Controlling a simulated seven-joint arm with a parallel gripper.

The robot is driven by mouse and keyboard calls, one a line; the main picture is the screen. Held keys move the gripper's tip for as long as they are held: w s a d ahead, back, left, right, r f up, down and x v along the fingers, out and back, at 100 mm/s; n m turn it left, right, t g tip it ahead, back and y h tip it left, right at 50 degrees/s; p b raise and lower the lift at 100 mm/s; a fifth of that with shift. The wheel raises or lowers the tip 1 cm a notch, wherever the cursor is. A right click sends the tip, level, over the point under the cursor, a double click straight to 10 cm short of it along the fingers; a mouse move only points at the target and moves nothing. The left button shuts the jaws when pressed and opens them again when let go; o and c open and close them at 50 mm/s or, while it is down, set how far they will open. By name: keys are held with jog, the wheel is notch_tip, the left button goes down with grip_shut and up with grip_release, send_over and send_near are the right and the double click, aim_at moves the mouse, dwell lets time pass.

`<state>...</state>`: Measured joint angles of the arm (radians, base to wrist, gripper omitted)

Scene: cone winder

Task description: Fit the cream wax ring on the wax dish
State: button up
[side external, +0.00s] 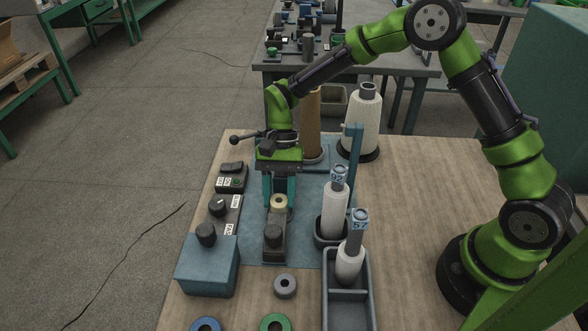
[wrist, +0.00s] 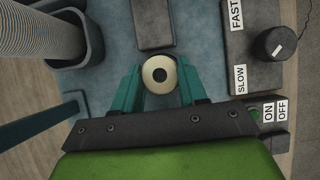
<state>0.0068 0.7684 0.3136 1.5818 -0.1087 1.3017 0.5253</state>
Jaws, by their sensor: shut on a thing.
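The cream wax ring (side external: 279,203) is a small thick ring with a dark centre hole. My gripper (wrist: 160,82), with teal fingers, points down and is shut on the ring, one finger on each side. In the wrist view the cream ring (wrist: 159,65) lies flat between the fingertips, its hole facing the camera. The ring is over the blue plate of the winder. A dark rounded edge shows just beside and under the ring in the side view; it may be the wax dish, mostly hidden. I cannot tell whether the ring touches it.
A dark block with a knob (side external: 273,240) stands just in front of the ring. Control boxes (side external: 222,206) line the left. A blue post (side external: 353,150) and white bobbins (side external: 335,208) stand right. Grey (side external: 285,285), blue (side external: 205,325) and green (side external: 275,323) rings lie in front.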

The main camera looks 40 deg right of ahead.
jog(key=shift+f, duration=0.15)
dwell(0.6)
jog(key=shift+f, duration=0.35)
jog(key=shift+f, duration=0.2)
dwell(0.8)
jog(key=o, duration=1.1)
jog(key=shift+o, duration=0.4)
jog(key=o, duration=0.4)
jog(key=shift+r, duration=0.1)
